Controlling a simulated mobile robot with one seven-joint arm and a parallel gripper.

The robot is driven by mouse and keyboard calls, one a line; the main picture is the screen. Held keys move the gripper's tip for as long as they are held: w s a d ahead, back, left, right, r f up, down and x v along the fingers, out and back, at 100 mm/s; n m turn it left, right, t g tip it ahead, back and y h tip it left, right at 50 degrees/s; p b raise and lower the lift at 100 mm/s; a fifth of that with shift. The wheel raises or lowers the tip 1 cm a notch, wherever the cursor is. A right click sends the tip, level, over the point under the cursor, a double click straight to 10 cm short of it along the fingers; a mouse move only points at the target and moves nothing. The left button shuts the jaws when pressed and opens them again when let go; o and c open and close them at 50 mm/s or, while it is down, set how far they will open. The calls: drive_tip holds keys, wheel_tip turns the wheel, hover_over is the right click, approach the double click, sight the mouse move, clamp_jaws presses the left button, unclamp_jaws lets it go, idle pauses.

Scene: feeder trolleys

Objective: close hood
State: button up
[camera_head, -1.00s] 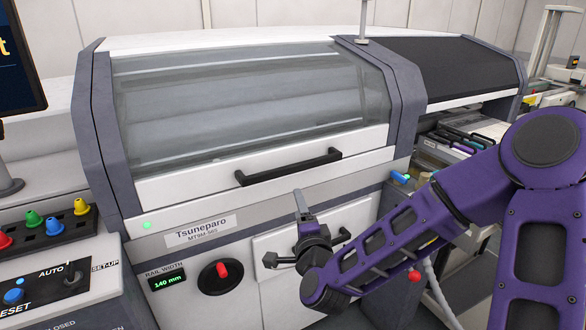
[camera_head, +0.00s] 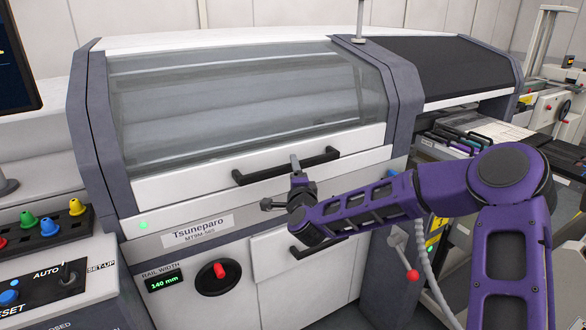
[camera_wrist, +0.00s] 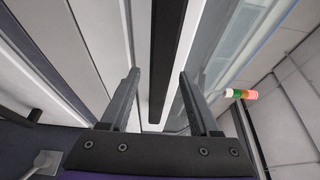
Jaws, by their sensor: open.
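The hood (camera_head: 350,147) of the Tsuneparo machine has a large clear window and a white lower strip. It looks down, with its lower edge along the machine's white front panel. A black bar handle (camera_head: 255,176) is fixed to the strip. My gripper (camera_head: 296,163) is at the handle's right half, its fingers overlapping the bar in the head view. In the wrist view, my gripper (camera_wrist: 159,74) is open and empty, with the black handle (camera_wrist: 168,50) running lengthwise between the two fingers in the picture. I cannot tell whether the fingers touch it.
Below the hood are a rail-width display (camera_head: 164,281), a red knob (camera_head: 219,270) and a drawer-like panel with a black handle. A control box (camera_head: 50,280) with coloured buttons stands at the left. A lever with a red ball (camera_head: 412,275) stands right of the panel.

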drive_tip(key=shift+x, duration=1.15)
clamp_jaws()
idle(0.6)
